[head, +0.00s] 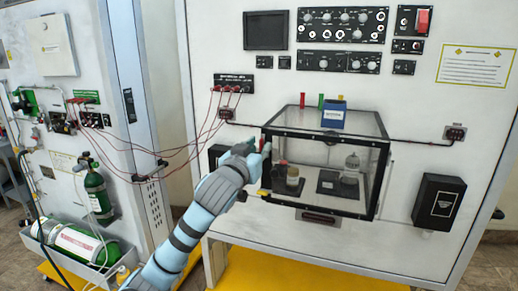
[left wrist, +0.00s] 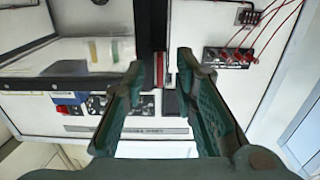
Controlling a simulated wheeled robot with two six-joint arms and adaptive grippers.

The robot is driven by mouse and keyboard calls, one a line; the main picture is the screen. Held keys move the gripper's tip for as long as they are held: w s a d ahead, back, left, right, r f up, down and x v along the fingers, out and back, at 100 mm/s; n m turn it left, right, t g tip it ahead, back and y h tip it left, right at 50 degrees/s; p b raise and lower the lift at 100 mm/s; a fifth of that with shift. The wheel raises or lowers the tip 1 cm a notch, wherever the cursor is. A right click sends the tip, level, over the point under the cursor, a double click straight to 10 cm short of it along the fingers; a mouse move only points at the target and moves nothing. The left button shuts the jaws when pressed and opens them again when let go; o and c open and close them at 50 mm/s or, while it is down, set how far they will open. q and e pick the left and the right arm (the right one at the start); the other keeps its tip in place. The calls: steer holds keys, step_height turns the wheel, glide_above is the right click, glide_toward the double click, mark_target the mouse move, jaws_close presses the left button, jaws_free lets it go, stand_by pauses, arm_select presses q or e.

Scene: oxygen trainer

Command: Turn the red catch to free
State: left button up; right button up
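A clear box with a black frame (head: 325,134) is mounted on the white panel. The red catch (left wrist: 160,68) is a narrow red and pale strip by the box's black edge in the left wrist view. In the head view a small bit of red (head: 262,143) shows at the box's left front edge, mostly hidden by my gripper. My left gripper (head: 252,150) is at that edge. In the left wrist view its fingers (left wrist: 160,63) are open, with the catch in the gap between them. I cannot tell whether they touch it. My right gripper is out of view.
Red cables hang from a socket strip (head: 234,84) just left of the box. A blue container (head: 333,115) and coloured pieces stand on the box's top. A black box (head: 438,201) is at the right.

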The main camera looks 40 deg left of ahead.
arm_select(q)
steer(key=v, duration=0.7)
